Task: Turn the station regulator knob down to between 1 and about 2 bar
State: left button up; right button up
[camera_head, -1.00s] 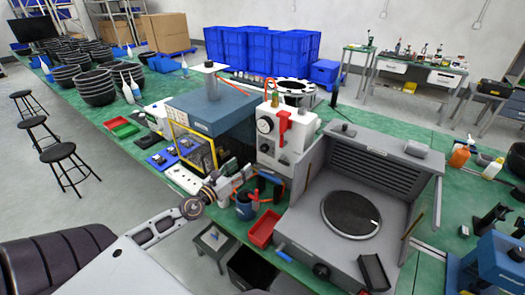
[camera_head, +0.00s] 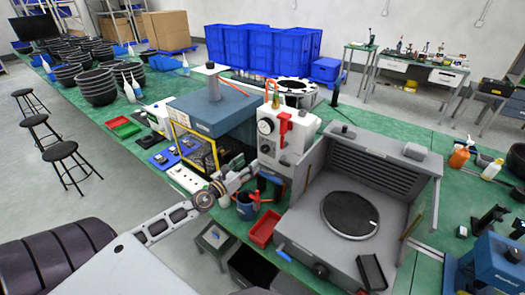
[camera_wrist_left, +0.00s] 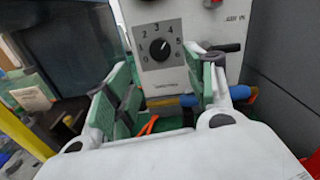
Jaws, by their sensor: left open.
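The white station box (camera_head: 296,150) stands on the green bench, with a round gauge (camera_head: 265,127) and a red lever (camera_head: 284,124) on it. In the left wrist view, the black regulator knob (camera_wrist_left: 160,48) sits on a grey dial plate (camera_wrist_left: 171,70) with numbers around it. Its white mark appears to point up and right, near 3 to 4; the exact reading is unclear. My left gripper (camera_head: 252,172) is at the front of the box. Its open, empty fingers (camera_wrist_left: 163,92) lie either side of and below the knob, apart from it. My right gripper is out of view.
A blue-topped machine with a yellow frame (camera_head: 216,155) stands left of the box. A grey open enclosure (camera_head: 310,235) is on the right. A blue cup (camera_head: 246,206) and red tray (camera_head: 263,229) sit below the gripper. A black handle (camera_wrist_left: 223,48) projects right of the dial.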

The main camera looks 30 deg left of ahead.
aim_at(264, 150)
pick_arm(q)
jog(key=shift+w+d+p, duration=0.15)
jog(key=shift+w+p, duration=0.6)
jog(key=shift+w, duration=1.8)
jog(key=shift+w+d, duration=0.15)
jog(key=shift+w, duration=1.15)
jog(key=shift+w+d+p, duration=0.1)
jog(key=shift+w+p, duration=0.25)
jog(key=shift+w, duration=0.9)
jog(key=c, duration=1)
